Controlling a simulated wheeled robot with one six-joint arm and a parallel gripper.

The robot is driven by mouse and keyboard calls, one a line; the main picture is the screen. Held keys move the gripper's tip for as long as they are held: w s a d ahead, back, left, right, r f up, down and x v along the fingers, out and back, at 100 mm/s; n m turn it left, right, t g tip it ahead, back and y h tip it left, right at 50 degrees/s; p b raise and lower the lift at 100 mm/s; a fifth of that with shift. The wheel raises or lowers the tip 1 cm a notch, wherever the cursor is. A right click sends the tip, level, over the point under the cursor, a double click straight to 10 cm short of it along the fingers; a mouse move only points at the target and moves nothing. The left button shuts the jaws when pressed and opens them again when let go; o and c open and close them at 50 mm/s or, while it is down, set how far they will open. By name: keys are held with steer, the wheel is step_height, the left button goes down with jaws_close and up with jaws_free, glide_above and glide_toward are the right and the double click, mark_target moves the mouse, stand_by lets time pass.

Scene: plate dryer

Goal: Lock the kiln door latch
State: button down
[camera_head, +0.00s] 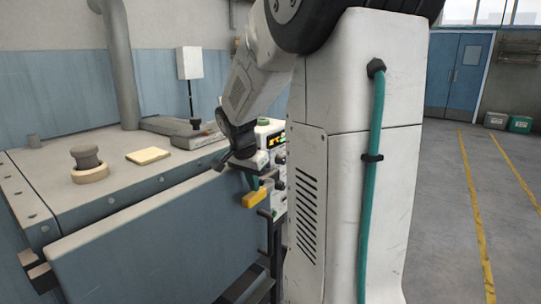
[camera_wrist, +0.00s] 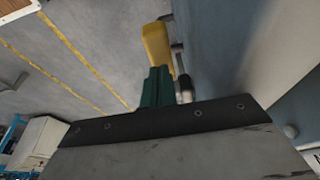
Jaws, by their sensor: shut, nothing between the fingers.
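The kiln (camera_head: 120,190) is a grey-topped box at the left of the head view. Its blue-grey door (camera_head: 150,255) faces the front, with hinge blocks at its left end. The yellow latch handle (camera_head: 256,198) is at the door's right end; it also shows in the wrist view (camera_wrist: 157,45). My gripper (camera_head: 252,181) has dark green fingers and is just above the handle in the head view. In the wrist view the shut fingers (camera_wrist: 157,87) appear right beside the handle's near end. I cannot tell whether they touch it. My arm hides part of the latch area.
A grey pipe (camera_head: 120,65) rises behind. Open floor with yellow lines lies to the right.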

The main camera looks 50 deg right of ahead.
steer(key=shift+r, duration=0.1)
steer(key=shift+r, duration=0.3)
step_height(320, 180, up, 3)
steer(key=shift+r, duration=0.1)
steer(key=a+r, duration=0.7)
steer(key=shift+s, duration=0.1)
steer(key=s+a+f+n+y, duration=0.1)
steer(key=s+a+f+n, duration=0.1)
steer(key=s+a+n, duration=0.3)
steer(key=s+a+f+n+y, duration=0.1)
steer(key=s+a+f+n, duration=0.2)
steer(key=s+a+n, duration=0.3)
steer(key=s+a+f+n+t+y, duration=0.1)
steer(key=s+a+f+n, duration=0.1)
steer(key=s+a+n, duration=0.4)
steer(key=a, duration=0.4)
steer(key=shift+a+f+n, duration=0.25)
steer(key=shift+f+n, duration=0.05)
